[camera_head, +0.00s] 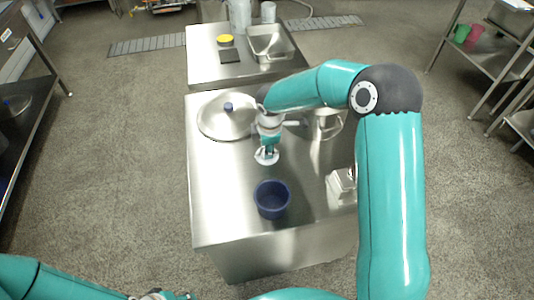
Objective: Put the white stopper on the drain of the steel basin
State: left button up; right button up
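My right gripper (266,156) points down above the near steel table, behind the blue bowl. Pale white-grey parts show at its tip. They are too small to tell whether they are only its fingers or also a white stopper, so I cannot tell whether it is open or shut. I make out no separate white stopper elsewhere. A rectangular steel basin (284,53) sits on the far table; no drain can be made out in it. Only a bit of my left gripper (158,296) shows at the bottom edge, and its state is not clear.
A dark blue bowl (272,208) stands on the near table (222,220). A round steel lid (212,127) with a blue knob, a shiny steel vessel (328,122) and a white block-like item (341,184) are also there. A yellow-topped item (225,40) is on the far table.

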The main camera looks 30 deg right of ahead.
grip_shut()
jog(key=shift+r, duration=0.2)
